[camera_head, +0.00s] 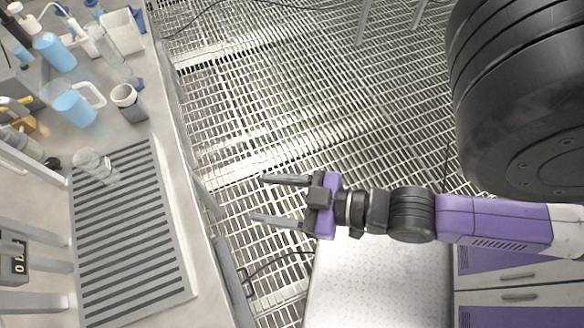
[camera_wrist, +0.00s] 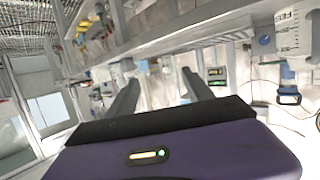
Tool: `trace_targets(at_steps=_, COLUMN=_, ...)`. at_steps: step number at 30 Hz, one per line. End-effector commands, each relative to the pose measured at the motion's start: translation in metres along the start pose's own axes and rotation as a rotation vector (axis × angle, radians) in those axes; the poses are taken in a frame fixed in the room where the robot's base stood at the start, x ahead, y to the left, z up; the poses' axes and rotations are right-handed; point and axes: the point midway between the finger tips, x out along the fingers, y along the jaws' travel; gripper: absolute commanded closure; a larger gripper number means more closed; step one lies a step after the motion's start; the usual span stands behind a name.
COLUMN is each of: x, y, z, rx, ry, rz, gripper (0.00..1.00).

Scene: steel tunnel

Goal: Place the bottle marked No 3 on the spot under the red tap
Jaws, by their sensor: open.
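My gripper (camera_head: 259,198) is open and empty over the grated floor, to the right of the bench edge and apart from the bench. Its two fingers also show in the wrist view (camera_wrist: 160,77), with nothing between them. Several vessels stand on the bench at upper left in the head view: a clear bottle (camera_head: 112,52), a blue bottle (camera_head: 55,52), a blue mug (camera_head: 78,105) and a clear glass vessel (camera_head: 95,165) at the top of a slatted tray. I cannot read a No 3 mark on any of them. I cannot make out a red tap.
The slatted grey tray (camera_head: 130,230) is mostly bare. A grey-and-white cup (camera_head: 127,100) and a white container (camera_head: 122,30) stand near the bench edge. A small digital display (camera_head: 15,262) is at far left. The grated floor (camera_head: 290,110) beyond my gripper is open.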

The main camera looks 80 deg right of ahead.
Motion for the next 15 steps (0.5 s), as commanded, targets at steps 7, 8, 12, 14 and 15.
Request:
trace_targets(at_steps=7, x=-0.049, y=-0.015, z=-0.013, rx=0.019, ry=0.019, rz=-0.017, gripper=0.4)
trace_targets(at_steps=8, x=-0.051, y=-0.015, z=-0.014, rx=0.019, ry=0.021, rz=-0.018, gripper=0.4)
trace_targets(at_steps=12, x=-0.053, y=-0.016, z=-0.015, rx=0.021, ry=0.024, rz=-0.019, gripper=0.4)
trace_targets(at_steps=14, x=-0.053, y=-0.016, z=-0.015, rx=0.021, ry=0.024, rz=-0.019, gripper=0.4)
trace_targets(at_steps=15, x=-0.053, y=-0.016, z=-0.015, rx=0.021, ry=0.024, rz=-0.019, gripper=0.4)
